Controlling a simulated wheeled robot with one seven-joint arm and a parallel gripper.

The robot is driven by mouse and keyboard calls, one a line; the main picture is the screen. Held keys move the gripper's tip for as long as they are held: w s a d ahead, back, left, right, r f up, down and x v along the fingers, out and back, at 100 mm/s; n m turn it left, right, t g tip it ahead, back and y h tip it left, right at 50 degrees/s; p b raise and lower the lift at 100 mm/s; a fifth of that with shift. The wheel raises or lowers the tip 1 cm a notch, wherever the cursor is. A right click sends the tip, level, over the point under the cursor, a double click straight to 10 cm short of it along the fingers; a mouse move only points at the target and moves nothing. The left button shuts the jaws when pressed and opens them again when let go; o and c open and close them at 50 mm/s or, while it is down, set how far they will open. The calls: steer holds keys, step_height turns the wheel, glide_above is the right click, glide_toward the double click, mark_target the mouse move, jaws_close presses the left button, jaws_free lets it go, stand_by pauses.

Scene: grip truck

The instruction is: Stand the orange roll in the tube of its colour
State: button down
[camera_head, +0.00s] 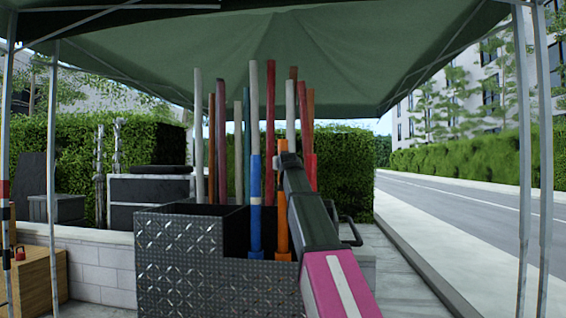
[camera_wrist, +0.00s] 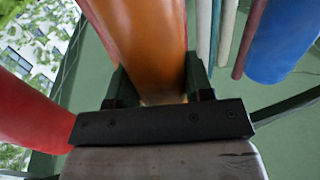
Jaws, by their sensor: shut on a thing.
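The orange roll (camera_head: 282,220) is upright above the front part of the dark metal box. Its lower end meets a short, wider orange tube (camera_head: 283,257); I cannot tell how deep it sits. My gripper (camera_head: 286,160) is shut on the roll near its top and hides part of it. In the wrist view the orange roll (camera_wrist: 140,40) shows large between the two fingers (camera_wrist: 158,88).
A blue roll (camera_head: 255,205) stands just left, with a red one (camera_head: 312,172) to the right. Several grey, red and brown poles rise behind. The diamond-plate box (camera_head: 180,250) has raised walls. A green canopy (camera_head: 270,50) hangs above.

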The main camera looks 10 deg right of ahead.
steer(key=shift+f, duration=3.15)
steer(key=shift+c, duration=2.2)
jaws_free()
